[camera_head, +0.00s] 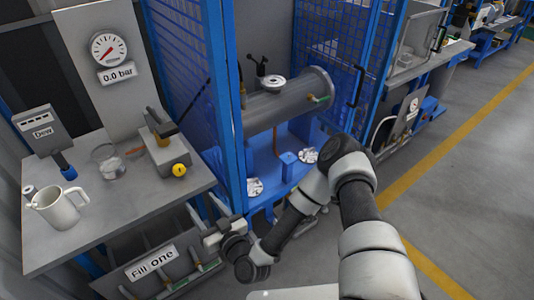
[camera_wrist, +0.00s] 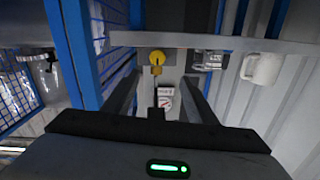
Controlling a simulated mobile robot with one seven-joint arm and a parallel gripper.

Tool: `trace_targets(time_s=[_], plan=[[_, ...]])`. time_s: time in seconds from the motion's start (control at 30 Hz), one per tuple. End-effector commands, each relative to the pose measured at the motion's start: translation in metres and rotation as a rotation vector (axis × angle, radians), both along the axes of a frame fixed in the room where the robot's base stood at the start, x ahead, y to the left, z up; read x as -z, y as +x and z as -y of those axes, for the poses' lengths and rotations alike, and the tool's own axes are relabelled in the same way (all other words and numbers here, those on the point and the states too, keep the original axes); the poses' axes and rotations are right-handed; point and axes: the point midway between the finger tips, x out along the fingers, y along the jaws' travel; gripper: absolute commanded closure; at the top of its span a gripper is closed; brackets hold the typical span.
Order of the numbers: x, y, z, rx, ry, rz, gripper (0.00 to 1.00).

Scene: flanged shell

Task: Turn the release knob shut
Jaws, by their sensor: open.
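A round yellow knob (camera_head: 179,170) sits on the front of a small block fitting (camera_head: 163,152) near the right end of the grey bench. I take it as the release knob; its turn position is too small to read. In the wrist view the yellow knob (camera_wrist: 157,57) shows ahead, roughly centred between the fingers. My gripper (camera_wrist: 160,88) is open and nothing shows between its jaws. In the head view my gripper (camera_head: 214,235) is in front of the bench's right corner, apart from the knob. A round dial gauge (camera_head: 108,47) above a "0.0 bar" label stands behind the bench.
A blue mesh cage with a post (camera_head: 222,100) and a grey flanged cylinder (camera_head: 275,105) are to the right. Below is a "Fill one" panel (camera_head: 152,262).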

Motion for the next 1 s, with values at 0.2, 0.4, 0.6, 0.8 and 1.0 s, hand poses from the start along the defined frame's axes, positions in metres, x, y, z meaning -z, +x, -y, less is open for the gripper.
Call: trace_targets(time_s=[0.2,0.4,0.6,0.8,1.0], plan=[[-0.008,0.019,0.0,-0.114,-0.129,-0.023,0.48],[-0.013,0.033,0.008,-0.187,-0.254,-0.067,0.48],[-0.022,0.046,0.026,-0.225,-0.378,-0.121,0.48],[-0.036,0.056,0.051,-0.231,-0.496,-0.182,0.48],[-0.056,0.064,0.081,-0.207,-0.601,-0.251,0.48]])
